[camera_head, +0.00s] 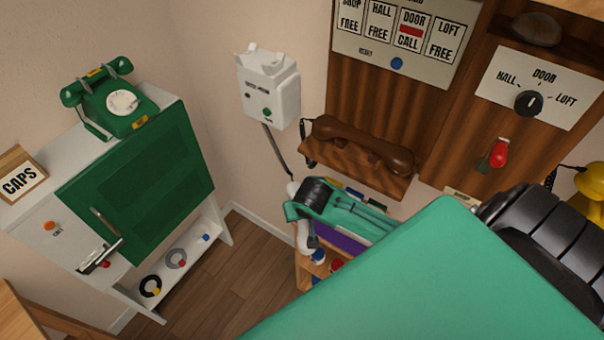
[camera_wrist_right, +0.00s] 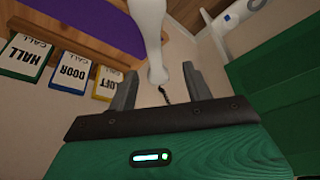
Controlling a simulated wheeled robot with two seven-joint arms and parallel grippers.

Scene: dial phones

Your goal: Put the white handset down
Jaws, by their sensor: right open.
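The white handset (camera_head: 303,236) is in the middle of the head view, beside the wooden stand with the purple panel, partly hidden by my right gripper (camera_head: 312,243). In the right wrist view the handset (camera_wrist_right: 148,35) reaches down between the two grey fingers of my right gripper (camera_wrist_right: 160,75), which stand apart. I cannot tell whether a finger touches it, or what bears its weight. A dark cord (camera_wrist_right: 165,95) shows at its lower end. The white wall phone (camera_head: 268,92) hangs on the wall with its top cradle empty. My left gripper is not in view.
A brown handset (camera_head: 362,145) rests on a wooden wall shelf, close above my right wrist. The stand's purple panel (camera_head: 340,243) is beside the gripper. A green dial phone (camera_head: 116,100) sits on a white cabinet at left. Open floor (camera_head: 225,275) lies between cabinet and stand.

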